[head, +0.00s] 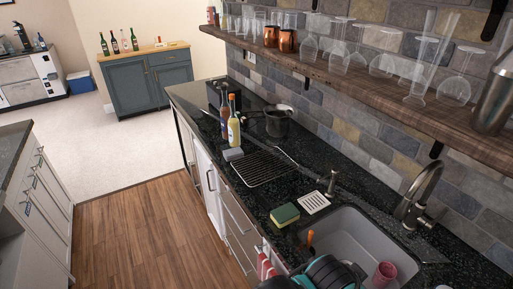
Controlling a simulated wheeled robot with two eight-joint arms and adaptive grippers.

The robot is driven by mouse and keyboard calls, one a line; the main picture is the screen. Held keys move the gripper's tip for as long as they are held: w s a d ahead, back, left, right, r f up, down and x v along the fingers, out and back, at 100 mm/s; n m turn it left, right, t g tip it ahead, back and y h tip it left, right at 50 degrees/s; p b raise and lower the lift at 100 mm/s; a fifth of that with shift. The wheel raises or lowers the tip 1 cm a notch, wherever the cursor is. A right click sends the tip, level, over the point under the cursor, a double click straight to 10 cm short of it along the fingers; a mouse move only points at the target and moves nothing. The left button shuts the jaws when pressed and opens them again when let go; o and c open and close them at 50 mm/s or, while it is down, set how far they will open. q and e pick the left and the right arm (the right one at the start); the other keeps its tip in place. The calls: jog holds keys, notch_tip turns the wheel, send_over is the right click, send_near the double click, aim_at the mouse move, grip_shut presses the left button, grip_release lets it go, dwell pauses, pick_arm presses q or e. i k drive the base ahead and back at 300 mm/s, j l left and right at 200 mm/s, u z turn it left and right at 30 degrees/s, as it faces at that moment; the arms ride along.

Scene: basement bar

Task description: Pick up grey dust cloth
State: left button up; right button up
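A small light-grey folded piece (233,154), which looks like the grey dust cloth, lies on the dark countertop (262,208) near its front edge. It is just in front of two bottles and left of a black wire rack. It is small in the picture, so its weave cannot be made out. Neither gripper can be made out in the head view. A dark and teal rounded shape (332,272) shows at the bottom edge, and I cannot tell what it is.
Beside the cloth stand a dark bottle (225,112) and a yellow bottle (234,128). The wire rack (264,167), a pot (277,122), a green-yellow sponge (285,214) and a sink (345,228) share the counter. Glasses line the shelf (365,84) above. The wood floor (145,235) is clear.

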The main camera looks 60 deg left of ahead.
aim_at(231, 154)
jog(key=k+j+u, duration=0.15)
jog(key=u, duration=0.3)
jog(key=k+j+u, duration=0.1)
jog(key=j+u, duration=0.4)
jog(key=l+u, duration=0.1)
jog(key=u, duration=0.95)
jog(key=z, duration=1.55)
jog(key=u, duration=1.55)
jog(key=i+j+z, duration=0.1)
jog(key=i+j, duration=0.45)
jog(key=i+j+z, duration=0.1)
jog(key=i+j, duration=0.45)
jog(key=i+j+z, duration=0.1)
jog(key=i+j, duration=0.45)
jog(key=j, duration=0.2)
